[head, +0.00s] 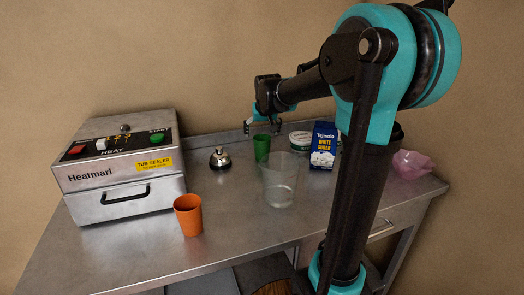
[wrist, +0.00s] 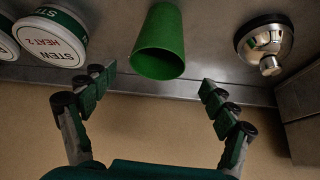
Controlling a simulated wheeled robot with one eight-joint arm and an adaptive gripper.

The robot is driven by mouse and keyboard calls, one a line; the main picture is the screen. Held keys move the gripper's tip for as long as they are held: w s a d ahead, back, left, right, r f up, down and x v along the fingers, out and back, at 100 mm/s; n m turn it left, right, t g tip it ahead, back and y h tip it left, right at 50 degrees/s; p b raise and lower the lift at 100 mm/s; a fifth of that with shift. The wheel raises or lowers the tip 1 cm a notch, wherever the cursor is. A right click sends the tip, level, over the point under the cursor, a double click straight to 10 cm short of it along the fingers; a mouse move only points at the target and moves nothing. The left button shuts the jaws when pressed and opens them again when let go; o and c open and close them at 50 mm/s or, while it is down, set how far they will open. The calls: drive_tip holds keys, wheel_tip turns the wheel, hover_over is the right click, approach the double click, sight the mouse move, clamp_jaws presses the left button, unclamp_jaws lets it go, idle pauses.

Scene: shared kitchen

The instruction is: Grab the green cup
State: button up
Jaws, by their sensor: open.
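The green cup (head: 262,147) stands on the steel table towards its back edge, between the bell and the white tub. My gripper (head: 262,127) is above and just behind it in the head view. In the wrist view the green cup (wrist: 160,45) lies ahead, between the lines of the two spread fingers. My gripper (wrist: 155,90) is open there and nothing is between its fingertips. The cup appears beyond the fingertips; I cannot tell the exact gap.
An orange cup (head: 188,214) and a clear container (head: 280,180) stand in front. A bell (head: 220,158) is left of the green cup. A white tub (head: 299,140) and a sugar carton (head: 323,146) are to its right. The tub sealer (head: 120,165) fills the table's left.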

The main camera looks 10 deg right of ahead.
sight(262, 138)
drive_tip(key=shift+d+x, duration=0.2)
drive_tip(key=shift+x, duration=2.2)
drive_tip(key=shift+s, duration=0.2)
drive_tip(key=shift+c, duration=0.5)
drive_tip(key=c, duration=1.2)
